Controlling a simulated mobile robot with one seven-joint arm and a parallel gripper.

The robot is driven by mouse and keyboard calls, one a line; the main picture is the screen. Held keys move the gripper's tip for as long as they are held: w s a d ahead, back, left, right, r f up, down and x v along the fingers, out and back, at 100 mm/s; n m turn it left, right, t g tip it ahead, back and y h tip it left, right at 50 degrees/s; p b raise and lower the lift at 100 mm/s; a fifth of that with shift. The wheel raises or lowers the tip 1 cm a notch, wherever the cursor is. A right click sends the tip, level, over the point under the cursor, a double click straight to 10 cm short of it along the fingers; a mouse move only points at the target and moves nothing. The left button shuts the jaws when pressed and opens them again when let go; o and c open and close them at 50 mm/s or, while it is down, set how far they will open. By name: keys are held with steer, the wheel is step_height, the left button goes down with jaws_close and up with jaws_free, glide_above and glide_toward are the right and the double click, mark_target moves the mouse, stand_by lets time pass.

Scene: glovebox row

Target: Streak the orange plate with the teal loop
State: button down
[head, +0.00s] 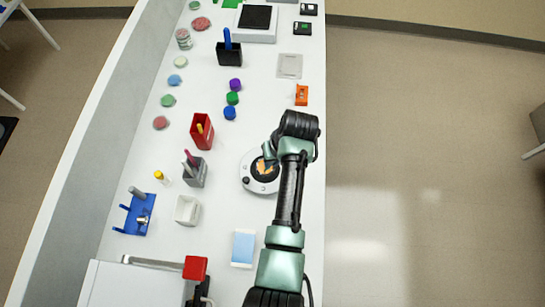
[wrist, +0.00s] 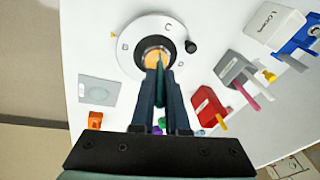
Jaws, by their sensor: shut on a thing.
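The orange plate (head: 265,167) sits in the dark centre of a round white turntable (head: 246,168) with a small black knob. It also shows in the wrist view as an orange patch (wrist: 153,59), partly covered by my fingers. My gripper (wrist: 161,78) is shut on the teal loop (wrist: 160,90), a thin teal strip between the fingers, pointing at the plate. In the head view my gripper (head: 270,157) is over the plate, and the arm hides part of the turntable. I cannot tell whether the loop's tip touches the plate.
Left of the turntable stand a grey holder (head: 196,176) with a magenta handle and a red holder (head: 202,139) with a yellow one. A white box (head: 187,210), a blue rack (head: 135,218) and an orange item (head: 301,95) are around. The bench's right edge is close to my arm.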

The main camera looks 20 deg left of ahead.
steer(key=shift+s+a, duration=0.15)
steer(key=shift+a, duration=0.25)
steer(key=shift+w+a+b, duration=0.25)
steer(key=shift+w+b, duration=0.15)
steer(key=shift+w, duration=0.4)
steer(key=shift+w+a+b, duration=0.25)
steer(key=shift+w+b, duration=0.15)
steer(key=shift+w, duration=0.35)
stand_by(1.6)
step_height(320, 180, up, 6)
steer(key=p, duration=0.5)
stand_by(0.5)
stand_by(0.3)
